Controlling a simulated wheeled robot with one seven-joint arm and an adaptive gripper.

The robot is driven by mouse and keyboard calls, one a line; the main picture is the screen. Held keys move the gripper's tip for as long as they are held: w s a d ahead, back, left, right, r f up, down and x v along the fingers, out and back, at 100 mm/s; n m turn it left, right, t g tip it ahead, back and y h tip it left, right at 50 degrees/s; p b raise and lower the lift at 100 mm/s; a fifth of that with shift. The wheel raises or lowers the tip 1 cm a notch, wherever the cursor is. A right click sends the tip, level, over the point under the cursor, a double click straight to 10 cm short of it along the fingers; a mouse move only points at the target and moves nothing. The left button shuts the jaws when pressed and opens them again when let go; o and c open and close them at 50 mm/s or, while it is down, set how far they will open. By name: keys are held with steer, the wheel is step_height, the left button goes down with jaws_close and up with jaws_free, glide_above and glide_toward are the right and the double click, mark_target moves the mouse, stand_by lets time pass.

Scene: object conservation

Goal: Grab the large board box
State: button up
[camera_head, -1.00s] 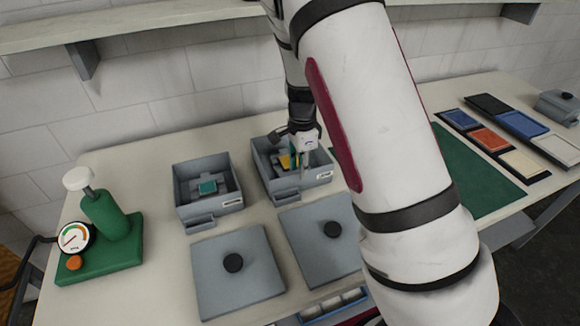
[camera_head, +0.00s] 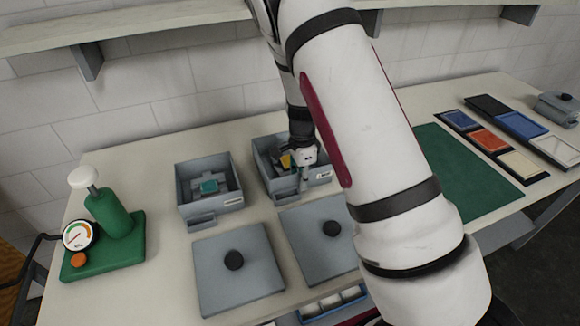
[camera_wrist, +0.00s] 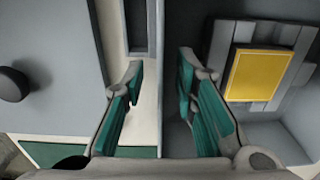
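Two open grey boxes stand side by side on the table. The right box (camera_head: 262,160), the one under my gripper, holds a yellow square piece (camera_head: 285,161); the left box (camera_head: 178,190) holds a teal one (camera_head: 209,187). My gripper (camera_head: 304,184) is open at the front wall of the right box. In the wrist view the green-padded fingers (camera_wrist: 161,66) are apart, with the box wall (camera_wrist: 178,22) between their lines and the yellow piece (camera_wrist: 257,75) to the right. Nothing is gripped. Contact with the wall cannot be told.
Two grey lids with black knobs (camera_head: 215,287) (camera_head: 303,255) lie in front of the boxes. A green gauge press (camera_head: 117,222) stands at left. A green mat (camera_head: 470,175) and coloured trays (camera_head: 490,139) lie at right. A shelf (camera_head: 150,18) runs above the back.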

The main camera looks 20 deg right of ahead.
steer(key=shift+f, duration=0.1)
stand_by(0.3)
jaws_close()
